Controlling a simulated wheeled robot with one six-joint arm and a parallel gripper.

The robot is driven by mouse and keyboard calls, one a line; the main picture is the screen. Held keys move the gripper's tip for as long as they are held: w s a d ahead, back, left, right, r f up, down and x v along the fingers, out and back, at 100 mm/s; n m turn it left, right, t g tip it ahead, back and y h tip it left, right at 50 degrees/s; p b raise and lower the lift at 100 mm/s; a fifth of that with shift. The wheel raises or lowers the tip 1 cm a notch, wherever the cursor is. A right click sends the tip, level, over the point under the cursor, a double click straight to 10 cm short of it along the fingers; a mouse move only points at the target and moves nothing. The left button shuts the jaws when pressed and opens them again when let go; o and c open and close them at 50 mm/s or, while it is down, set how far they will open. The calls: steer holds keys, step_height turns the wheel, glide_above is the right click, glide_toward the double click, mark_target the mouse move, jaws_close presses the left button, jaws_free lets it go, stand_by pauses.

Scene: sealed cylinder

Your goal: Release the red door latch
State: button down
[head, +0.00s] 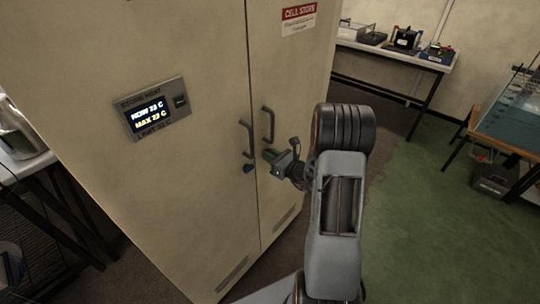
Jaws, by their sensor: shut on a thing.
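A tall cream cabinet (190,190) has two doors that meet at a vertical seam. Both doors look shut. A dark grey handle sits on each side of the seam, the left handle (247,140) and the right handle (268,124). My gripper (271,156) is at the right door, just below the right handle, shut on a small latch fitting there. The fingers hide most of that fitting. No red latch can be made out.
A display panel (151,108) is on the left door, and a red-topped label (298,18) is high on the right door. A bench with equipment (407,40) stands at the back. A glass tank (510,118) is at the right. Green floor (430,220) is clear.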

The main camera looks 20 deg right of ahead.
steer(key=c, duration=1.2)
jaws_free()
steer(key=shift+o, duration=0.2)
steer(key=shift+d, duration=0.1)
steer(key=b+v, duration=0.1)
steer(key=v, duration=1.2)
steer(key=shift+s, duration=0.4)
